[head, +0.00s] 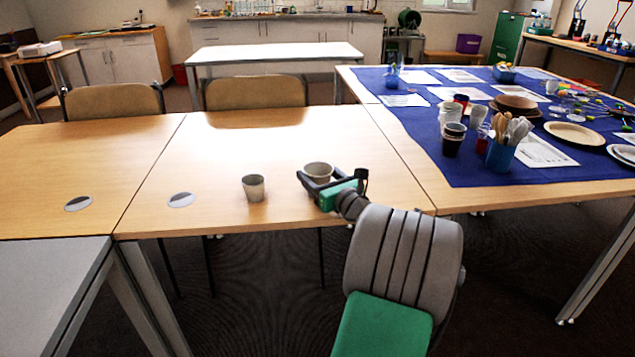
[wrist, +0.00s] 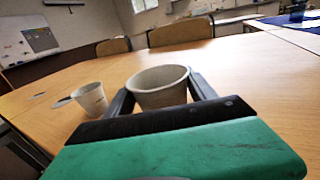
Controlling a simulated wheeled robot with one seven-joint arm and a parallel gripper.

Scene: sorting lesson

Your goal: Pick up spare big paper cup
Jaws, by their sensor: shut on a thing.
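A pale grey paper cup (head: 317,171) stands upright at the front of the middle wooden table. It also shows between the fingers in the wrist view (wrist: 158,88). My gripper (head: 318,184) is shut on this cup, with one dark finger on each side of it. The lower front of the cup is hidden behind my gripper. A second, smaller-looking paper cup (head: 253,188) stands upright on the table to the left, apart from my gripper. It also shows at the left of the wrist view (wrist: 90,98).
The wooden table (head: 225,150) is mostly clear. At the right, a blue cloth (head: 445,170) bears cups, plates, papers and a blue holder of wooden cutlery (head: 502,156).

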